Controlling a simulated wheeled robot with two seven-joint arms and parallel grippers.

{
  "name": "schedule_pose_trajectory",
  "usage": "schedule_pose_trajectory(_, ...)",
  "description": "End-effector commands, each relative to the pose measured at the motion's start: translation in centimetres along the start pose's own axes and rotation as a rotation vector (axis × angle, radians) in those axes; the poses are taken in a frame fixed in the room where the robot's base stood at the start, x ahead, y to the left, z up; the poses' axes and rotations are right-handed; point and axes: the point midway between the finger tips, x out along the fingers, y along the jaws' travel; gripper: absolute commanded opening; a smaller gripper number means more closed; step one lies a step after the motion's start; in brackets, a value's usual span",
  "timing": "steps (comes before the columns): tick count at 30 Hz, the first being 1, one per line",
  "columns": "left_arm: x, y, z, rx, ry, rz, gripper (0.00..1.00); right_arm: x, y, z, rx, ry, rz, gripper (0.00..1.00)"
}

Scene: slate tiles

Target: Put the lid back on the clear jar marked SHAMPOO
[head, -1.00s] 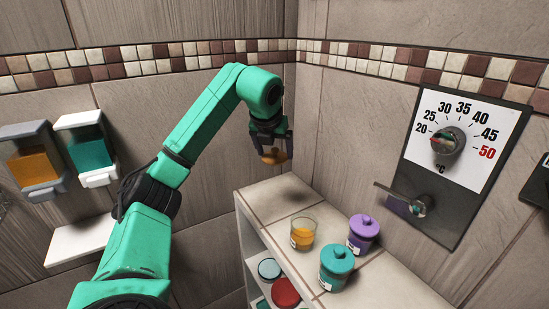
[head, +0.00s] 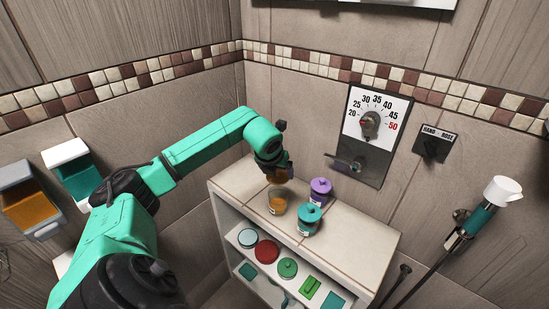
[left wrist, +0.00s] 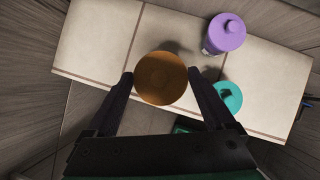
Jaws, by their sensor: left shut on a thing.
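The clear jar (head: 277,206) with orange contents stands open on top of the tiled shelf unit (head: 350,238). Its label is too small to read. My left gripper (head: 278,173) is shut on an orange-brown lid (head: 279,178) and holds it just above the jar, close to its back rim. I cannot tell whether they touch. In the left wrist view the round lid (left wrist: 160,80) sits between the two fingers, and the jar is hidden. My right gripper is not in view.
A purple lidded jar (head: 320,191) and a teal lidded jar (head: 309,223) stand close to the right of the open jar. Lower shelves hold several round and flat items. A lever tap (head: 345,160) projects from the wall behind. The unit's right end is clear.

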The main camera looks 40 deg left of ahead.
Motion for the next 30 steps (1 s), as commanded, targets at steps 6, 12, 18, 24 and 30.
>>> schedule_pose_trajectory(6,2.3,0.0,-1.4,0.0,0.001,0.001,0.36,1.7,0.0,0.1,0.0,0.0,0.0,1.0)
schedule_pose_trajectory(12,4.7,0.0,-2.6,0.0,0.0,0.001,0.36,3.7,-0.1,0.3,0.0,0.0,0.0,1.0)
schedule_pose_trajectory(18,5.4,0.0,-3.0,-0.001,-0.001,0.001,0.36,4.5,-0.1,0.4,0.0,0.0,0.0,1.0)
schedule_pose_trajectory(24,5.2,0.0,-3.0,0.0,0.0,0.001,0.36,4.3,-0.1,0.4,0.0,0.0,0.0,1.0)
schedule_pose_trajectory(30,5.2,0.0,-3.0,0.0,0.0,0.001,0.36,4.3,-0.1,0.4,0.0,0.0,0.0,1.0)
